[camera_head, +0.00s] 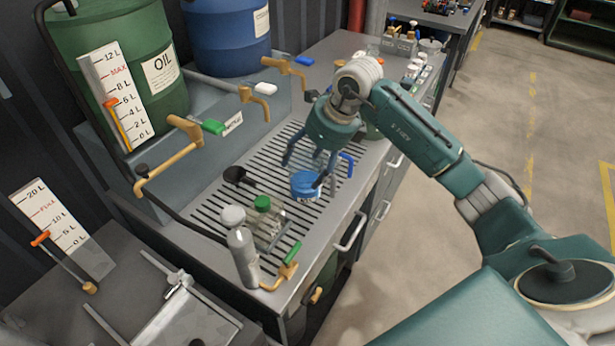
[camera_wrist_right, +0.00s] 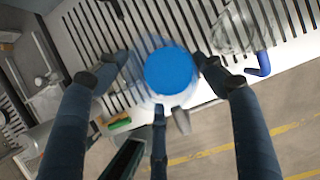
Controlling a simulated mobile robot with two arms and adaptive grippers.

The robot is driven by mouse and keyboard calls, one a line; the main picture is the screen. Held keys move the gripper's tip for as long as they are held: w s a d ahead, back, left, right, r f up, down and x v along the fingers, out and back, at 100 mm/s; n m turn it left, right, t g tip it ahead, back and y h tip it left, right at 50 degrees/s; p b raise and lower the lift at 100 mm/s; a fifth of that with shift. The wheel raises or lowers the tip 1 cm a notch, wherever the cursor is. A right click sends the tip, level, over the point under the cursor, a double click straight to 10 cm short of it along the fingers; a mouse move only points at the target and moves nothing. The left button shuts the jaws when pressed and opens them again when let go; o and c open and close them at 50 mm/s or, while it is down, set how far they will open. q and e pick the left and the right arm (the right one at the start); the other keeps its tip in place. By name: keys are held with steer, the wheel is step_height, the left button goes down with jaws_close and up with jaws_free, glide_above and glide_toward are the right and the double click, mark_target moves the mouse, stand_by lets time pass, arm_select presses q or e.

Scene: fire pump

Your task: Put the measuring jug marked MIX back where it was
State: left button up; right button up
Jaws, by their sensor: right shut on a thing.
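A clear, round vessel with a blue round top or blue contents (camera_head: 305,184) is between the fingers of my right gripper (camera_head: 308,172). In the right wrist view its blue disc (camera_wrist_right: 168,71) sits between the fingertips (camera_wrist_right: 160,70), which close around it. A small pale mark shows on its side, too small to read, so I cannot tell whether it says MIX. It is over the slotted grate (camera_head: 222,197); whether it touches is unclear. A clear vessel (camera_wrist_right: 236,28) with a blue handle (camera_head: 347,163) stands just right of it. My left gripper is out of view.
A black funnel-like thing (camera_head: 235,174) lies left. The floor at right is clear.

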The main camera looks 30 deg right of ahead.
mark_target(308, 182)
step_height(308, 182, down, 2)
steer(key=shift+f, duration=0.2)
step_height(308, 182, down, 3)
steer(key=shift+f+p, duration=0.1)
steer(key=shift+p, duration=0.6)
steer(key=shift+f, duration=0.15)
steer(key=shift+c, duration=0.2)
steer(key=shift+f, duration=0.1)
steer(key=o, duration=2)
steer(key=shift+c, duration=0.2)
